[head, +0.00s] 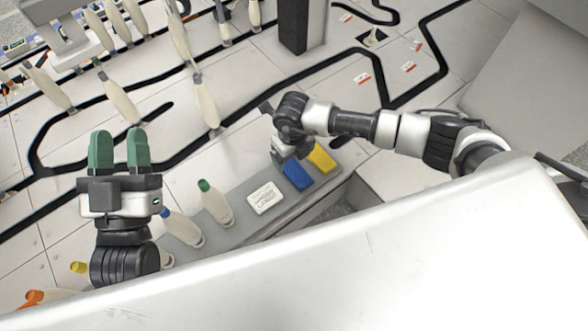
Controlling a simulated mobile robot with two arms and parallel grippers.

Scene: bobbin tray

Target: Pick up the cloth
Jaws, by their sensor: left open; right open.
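A flat blue piece (298,177) and a flat yellow piece (322,158) lie side by side at the far right end of the grey tray (238,228). Either looks as if it could be a folded cloth; I cannot tell which is the cloth. My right gripper (280,160) points down just behind the blue piece, at the tray's back edge. Its fingertips are mostly hidden, and I cannot tell whether they touch anything. My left gripper (119,150) has green fingers, open and empty, pointing up the picture left of the tray's bobbins.
On the tray are a white label card (264,198), a green-topped bobbin (215,203) and a blue-topped bobbin (183,228). Yellow (78,267) and orange (34,297) tops show lower left. Several bobbins hang behind. A dark post (302,27) stands at the back.

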